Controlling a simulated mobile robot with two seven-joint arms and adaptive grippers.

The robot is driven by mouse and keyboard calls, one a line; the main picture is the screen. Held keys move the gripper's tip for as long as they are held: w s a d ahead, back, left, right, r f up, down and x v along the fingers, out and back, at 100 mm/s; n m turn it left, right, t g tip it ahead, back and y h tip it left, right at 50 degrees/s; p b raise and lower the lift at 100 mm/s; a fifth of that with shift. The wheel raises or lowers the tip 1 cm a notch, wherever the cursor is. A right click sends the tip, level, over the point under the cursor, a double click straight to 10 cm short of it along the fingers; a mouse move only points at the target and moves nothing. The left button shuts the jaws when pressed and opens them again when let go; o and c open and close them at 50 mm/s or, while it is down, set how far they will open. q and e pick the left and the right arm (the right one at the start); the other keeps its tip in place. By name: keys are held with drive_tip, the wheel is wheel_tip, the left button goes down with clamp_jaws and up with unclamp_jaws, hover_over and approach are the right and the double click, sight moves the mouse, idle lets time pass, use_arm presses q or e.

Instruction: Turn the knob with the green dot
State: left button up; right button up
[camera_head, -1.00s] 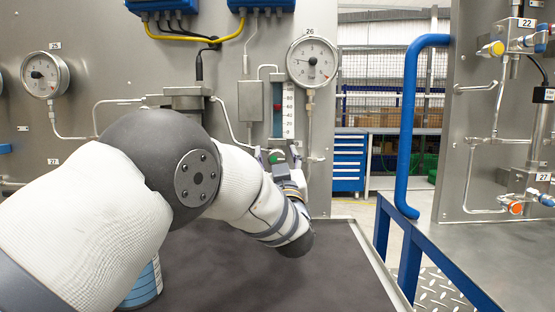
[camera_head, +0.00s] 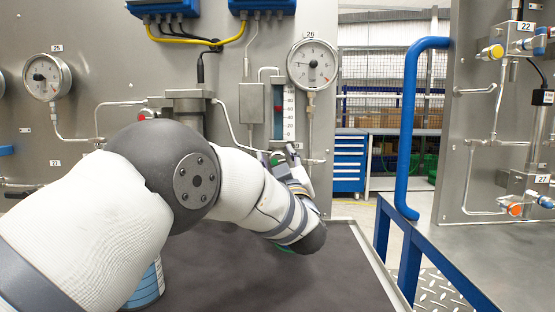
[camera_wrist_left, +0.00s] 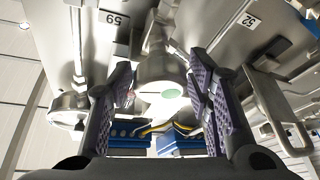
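The knob with the green dot shows in the left wrist view as a pale metal knob (camera_wrist_left: 160,66) with a light green disc on its end. In the head view only its green spot (camera_head: 277,157) shows, beside the gripper below the level gauge. My left gripper (camera_wrist_left: 160,80) is open, its two purple ridged finger pads to either side of the knob with gaps. I cannot tell how deep the knob is between them. In the head view the gripper (camera_head: 289,160) is small and partly hidden by its own wrist. My right gripper is not in view.
A round gauge (camera_head: 313,65) and a level gauge (camera_head: 289,112) are above the gripper. A blue handrail (camera_head: 410,130) stands to the right. A blue-and-white can (camera_head: 149,287) is on the dark table (camera_head: 225,275), partly behind my arm. Pipes run along the panel.

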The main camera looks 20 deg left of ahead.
use_arm(q)
drive_tip(key=v, duration=1.2)
drive_tip(key=shift+f, duration=0.1)
